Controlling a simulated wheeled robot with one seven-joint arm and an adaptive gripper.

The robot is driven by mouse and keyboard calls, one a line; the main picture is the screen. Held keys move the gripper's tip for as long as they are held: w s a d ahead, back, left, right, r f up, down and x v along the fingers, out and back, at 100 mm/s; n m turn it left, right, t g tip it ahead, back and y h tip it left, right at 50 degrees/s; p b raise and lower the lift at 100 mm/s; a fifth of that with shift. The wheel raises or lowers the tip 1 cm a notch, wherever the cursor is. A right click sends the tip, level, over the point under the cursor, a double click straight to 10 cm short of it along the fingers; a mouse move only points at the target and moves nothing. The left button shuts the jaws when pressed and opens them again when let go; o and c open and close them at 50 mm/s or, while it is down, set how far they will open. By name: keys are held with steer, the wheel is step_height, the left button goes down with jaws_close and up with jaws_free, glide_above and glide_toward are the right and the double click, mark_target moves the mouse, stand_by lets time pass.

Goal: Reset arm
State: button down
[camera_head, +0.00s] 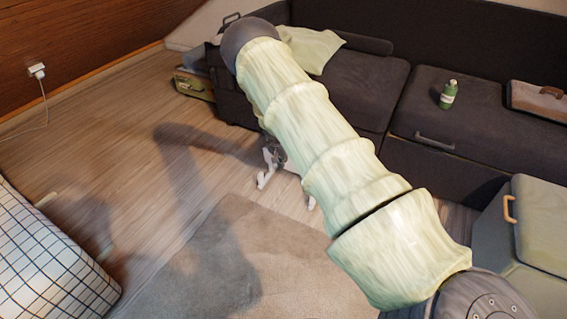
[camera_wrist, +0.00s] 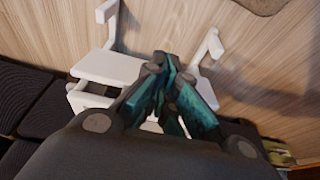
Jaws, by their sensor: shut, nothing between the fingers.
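My arm reaches from the lower right of the head view up to a dark elbow joint, and its far part is hidden behind the near links. My gripper (camera_wrist: 164,75) shows in the wrist view pointing away from the camera. Its teal-padded fingers are together and hold nothing. A white item with upright arms (camera_wrist: 105,67) lies beyond the fingers, partly covered by them. White parts of what looks like the same item (camera_head: 267,170) show low beside my arm in the head view. I cannot tell whether the fingers touch it.
A dark sofa bed (camera_head: 356,85) with drawer handles runs along the back. A green bottle (camera_head: 448,95) and a tray (camera_head: 538,100) sit on it. A grey-green box (camera_head: 541,225) stands at the right, a checked block (camera_head: 45,250) at the left. The wooden floor (camera_head: 110,135) at left is open.

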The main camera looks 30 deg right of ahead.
steer(key=shift+s+a+r, duration=0.1)
steer(key=shift+r, duration=0.25)
steer(key=s+a+f+n, duration=0.2)
steer(key=s+a+f, duration=0.25)
steer(key=s, duration=0.45)
steer(key=s+a+f+n+g, duration=0.1)
steer(key=s+a+f+n, duration=0.15)
steer(key=s+a, duration=0.4)
steer(key=s+a+f+n, duration=0.1)
steer(key=s+a+f, duration=0.3)
steer(key=s, duration=0.7)
steer(key=s+a+r+n+y, duration=0.1)
steer(key=s+a+r+n, duration=0.1)
steer(key=s+a, duration=0.45)
steer(key=s+a+r+n+y, duration=0.1)
steer(key=s+a+n, duration=0.15)
steer(key=s, duration=0.75)
steer(key=s+a+r+n+y, duration=0.1)
steer(key=s+a+r+n, duration=0.1)
steer(key=s+a, duration=0.55)
step_height(320, 180, up, 33)
steer(key=d+p, duration=0.2)
steer(key=p, duration=3.1)
steer(key=shift+s+f+g, duration=0.2)
steer(key=shift+s+g, duration=0.1)
steer(key=shift+s, duration=0.15)
